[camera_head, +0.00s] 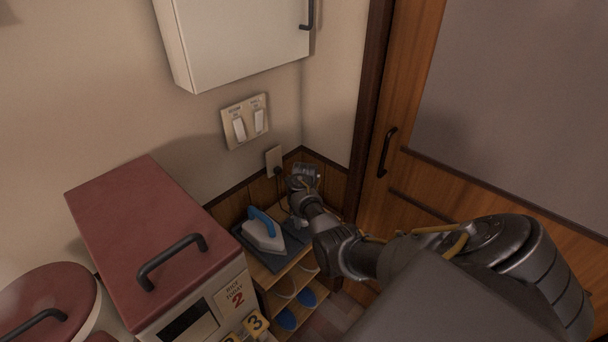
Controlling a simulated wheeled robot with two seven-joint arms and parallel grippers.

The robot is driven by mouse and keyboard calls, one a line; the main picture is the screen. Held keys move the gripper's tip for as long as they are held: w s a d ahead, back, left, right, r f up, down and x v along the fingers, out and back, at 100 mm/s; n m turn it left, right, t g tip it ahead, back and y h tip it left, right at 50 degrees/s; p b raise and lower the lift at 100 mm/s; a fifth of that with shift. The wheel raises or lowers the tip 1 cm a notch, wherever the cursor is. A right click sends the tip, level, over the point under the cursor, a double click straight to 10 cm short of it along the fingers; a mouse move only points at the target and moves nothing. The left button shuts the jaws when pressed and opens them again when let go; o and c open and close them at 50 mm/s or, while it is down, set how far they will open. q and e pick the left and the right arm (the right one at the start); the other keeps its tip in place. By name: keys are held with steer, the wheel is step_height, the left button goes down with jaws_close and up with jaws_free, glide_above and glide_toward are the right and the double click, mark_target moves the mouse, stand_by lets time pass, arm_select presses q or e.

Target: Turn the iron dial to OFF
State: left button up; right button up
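An iron (265,234), white with a blue handle, rests on a dark mat (268,258) on top of a small wooden shelf unit. Its dial is too small or hidden to make out. My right arm comes in from the right, and my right gripper (304,176) is beyond the iron and to its right, near the wall corner. It looks apart from the iron. The fingers are small and dark, so I cannot tell whether they are open or shut. My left gripper is out of view.
A rice bin (140,222) with a red lid and black handle stands left of the shelf. Blue slippers (287,319) lie on the lower shelves. Wall switches (246,121) and an outlet (274,160) are above. A white cabinet (236,38) overhangs. A wooden door (412,120) stands right.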

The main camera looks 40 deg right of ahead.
steer(key=c, duration=0.9)
steer(key=shift+c, duration=0.2)
